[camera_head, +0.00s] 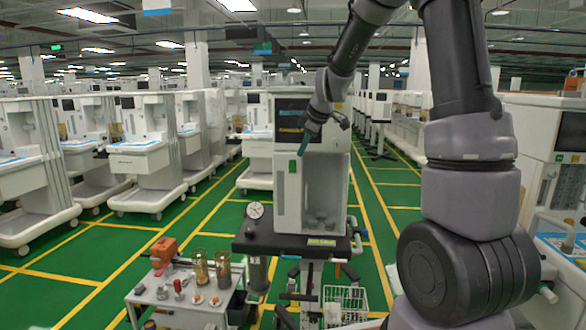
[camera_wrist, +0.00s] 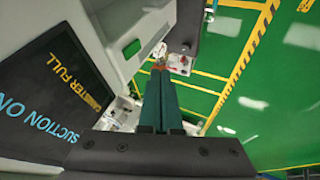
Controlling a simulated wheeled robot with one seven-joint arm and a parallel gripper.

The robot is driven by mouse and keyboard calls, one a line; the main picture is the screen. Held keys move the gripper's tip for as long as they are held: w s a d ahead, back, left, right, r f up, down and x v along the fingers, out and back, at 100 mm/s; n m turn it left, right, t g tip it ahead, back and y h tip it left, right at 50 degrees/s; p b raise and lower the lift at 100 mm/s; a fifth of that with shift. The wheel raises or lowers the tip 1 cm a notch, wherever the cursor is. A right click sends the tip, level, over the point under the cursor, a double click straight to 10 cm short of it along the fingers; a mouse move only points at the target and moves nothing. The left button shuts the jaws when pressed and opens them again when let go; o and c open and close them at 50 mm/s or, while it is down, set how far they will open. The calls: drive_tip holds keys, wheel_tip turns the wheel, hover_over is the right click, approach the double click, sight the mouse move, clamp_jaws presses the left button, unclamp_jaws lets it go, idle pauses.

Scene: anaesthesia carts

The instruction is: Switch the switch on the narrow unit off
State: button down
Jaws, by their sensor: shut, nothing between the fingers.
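The narrow unit (camera_head: 325,185) is a white upright cabinet on a dark wheeled stand in the middle of the head view. My gripper (camera_head: 302,152) is shut and empty, with dark green fingers pointing down in front of the unit, just above and right of the switch. In the wrist view the fingertips (camera_wrist: 160,70) look apart from the switch.
A small white cart (camera_head: 180,300) with jars and an orange device stands at the front left. A round gauge (camera_head: 255,211) sits at the stand's left. White anaesthesia carts (camera_head: 145,150) line the left. Green floor with yellow lines lies open between them.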

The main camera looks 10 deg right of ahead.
sight(292, 166)
idle(0.3)
drive_tip(key=w+f, duration=0.9)
drive_tip(key=shift+a, duration=0.4)
drive_tip(key=shift+w+d+f, duration=0.1)
drive_tip(key=shift+w+f, duration=0.05)
drive_tip(key=shift+w, duration=0.2)
